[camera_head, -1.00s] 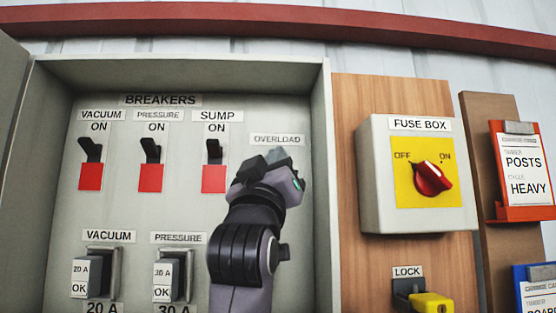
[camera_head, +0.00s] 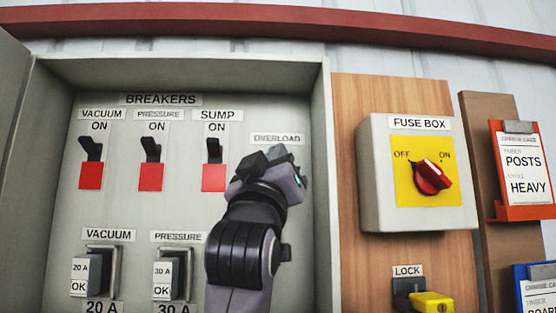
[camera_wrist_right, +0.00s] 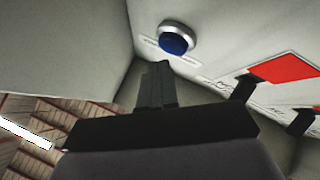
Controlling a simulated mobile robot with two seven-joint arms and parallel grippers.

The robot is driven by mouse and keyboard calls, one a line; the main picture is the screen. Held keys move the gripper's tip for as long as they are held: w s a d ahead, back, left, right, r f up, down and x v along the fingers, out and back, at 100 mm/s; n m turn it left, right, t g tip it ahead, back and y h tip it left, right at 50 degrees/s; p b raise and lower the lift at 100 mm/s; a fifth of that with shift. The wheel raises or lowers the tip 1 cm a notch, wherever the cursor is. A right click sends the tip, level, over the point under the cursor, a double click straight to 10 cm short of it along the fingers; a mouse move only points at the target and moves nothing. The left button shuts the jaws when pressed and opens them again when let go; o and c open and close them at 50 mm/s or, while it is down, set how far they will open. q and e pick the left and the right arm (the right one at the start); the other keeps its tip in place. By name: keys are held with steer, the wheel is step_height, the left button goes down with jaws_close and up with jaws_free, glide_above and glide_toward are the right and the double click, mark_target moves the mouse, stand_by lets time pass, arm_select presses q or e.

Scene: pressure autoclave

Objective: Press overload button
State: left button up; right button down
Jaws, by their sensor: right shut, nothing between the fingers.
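The overload button (camera_wrist_right: 175,40) is blue in a silver ring, on the cabinet's back panel in the right wrist view. In the head view, the OVERLOAD label (camera_head: 277,139) shows, but my right gripper hides the button below it. My right gripper (camera_head: 274,155) is just under that label, in front of the panel. In the right wrist view its fingers (camera_wrist_right: 158,72) are together and empty. Their tips appear close to the button, with a small gap in the picture; I cannot tell the depth of that gap. My left gripper is not in view.
The breaker cabinet's right wall (camera_head: 321,190) stands close beside my right gripper. The sump switch (camera_head: 214,150) is left of it. Farther right are the fuse box (camera_head: 377,180) with its red knob (camera_head: 432,177) and a yellow lock (camera_head: 432,303).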

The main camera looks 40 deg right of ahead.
steer(key=s+a, duration=0.1)
steer(key=s, duration=0.1)
steer(key=s+a+b, duration=0.1)
steer(key=s+a, duration=0.1)
steer(key=shift+a, duration=0.1)
stand_by(0.3)
stand_by(0.9)
